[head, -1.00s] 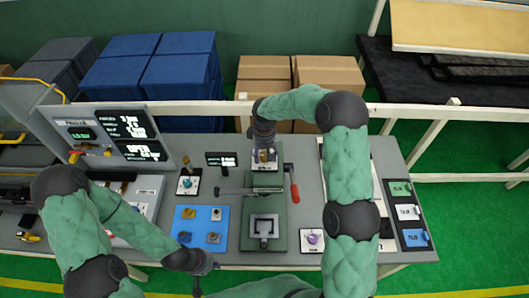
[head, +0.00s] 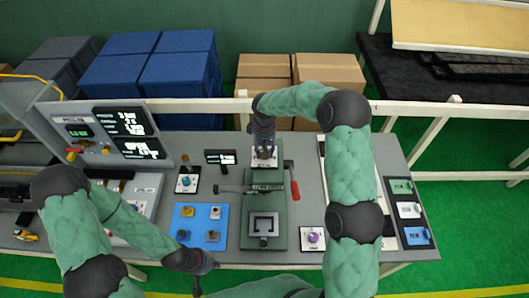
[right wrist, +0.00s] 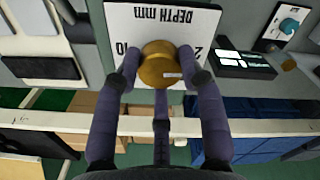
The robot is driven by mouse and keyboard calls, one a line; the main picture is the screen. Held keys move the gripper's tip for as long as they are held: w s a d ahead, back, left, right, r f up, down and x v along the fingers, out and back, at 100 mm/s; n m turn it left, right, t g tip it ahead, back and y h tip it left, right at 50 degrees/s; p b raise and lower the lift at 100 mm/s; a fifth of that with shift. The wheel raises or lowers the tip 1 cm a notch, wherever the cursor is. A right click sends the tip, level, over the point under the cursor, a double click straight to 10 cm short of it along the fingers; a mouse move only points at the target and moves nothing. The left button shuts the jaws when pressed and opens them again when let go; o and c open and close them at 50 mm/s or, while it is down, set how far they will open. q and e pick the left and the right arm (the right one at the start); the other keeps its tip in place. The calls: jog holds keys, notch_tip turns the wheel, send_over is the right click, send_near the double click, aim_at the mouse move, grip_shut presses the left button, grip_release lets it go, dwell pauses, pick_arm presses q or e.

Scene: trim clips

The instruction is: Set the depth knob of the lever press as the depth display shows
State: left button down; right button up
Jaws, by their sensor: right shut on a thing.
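The lever press (head: 270,205) stands on the bench, with a green base and a red-handled lever (head: 293,188) at its right. Its depth knob (right wrist: 160,66) is a round brass knob on a white plate (right wrist: 128,18) marked "DEPTH mm", seen upside down in the right wrist view. My right gripper (right wrist: 160,72) is shut on the knob, its fingers on either side. In the head view the right gripper (head: 264,140) reaches down at the back of the press and hides the knob. A small black display (head: 220,158) stands left of the press; its digits are too small to read. My left gripper (head: 200,280) hangs at the front bench edge.
A blue mat (head: 199,226) with several small parts lies left of the press. A purple knob plate (head: 312,238) is at its right. A rail (head: 400,107) runs behind the bench. Coloured bins (head: 410,212) stand far right.

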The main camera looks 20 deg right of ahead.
jog(key=m+b, duration=0.2)
jog(key=shift+f+m+b, duration=0.25)
jog(key=shift+m+b, duration=0.05)
jog(key=shift+b, duration=0.05)
jog(key=m+b, duration=0.3)
jog(key=shift+m, duration=0.3)
jog(key=m+b, duration=0.1)
jog(key=m, duration=0.1)
jog(key=shift+r+m+b, duration=0.1)
jog(key=shift+m+b, duration=0.2)
jog(key=shift+m, duration=0.1)
jog(key=m+b, duration=0.1)
jog(key=m, duration=0.2)
jog(key=shift+m+b, duration=0.3)
jog(key=shift+b, duration=0.1)
jog(key=m+b, duration=0.1)
jog(key=m, duration=0.2)
jog(key=shift+m, duration=0.3)
jog(key=m+b, duration=0.1)
jog(key=m, duration=0.3)
jog(key=shift+m+b, duration=0.3)
jog(key=shift+b, duration=0.05)
jog(key=m, duration=0.3)
jog(key=shift+m+b, duration=0.3)
jog(key=shift+b, duration=0.1)
jog(key=shift+r+m+b, duration=0.1)
jog(key=shift+m+b, duration=0.2)
jog(key=shift+m, duration=1.6)
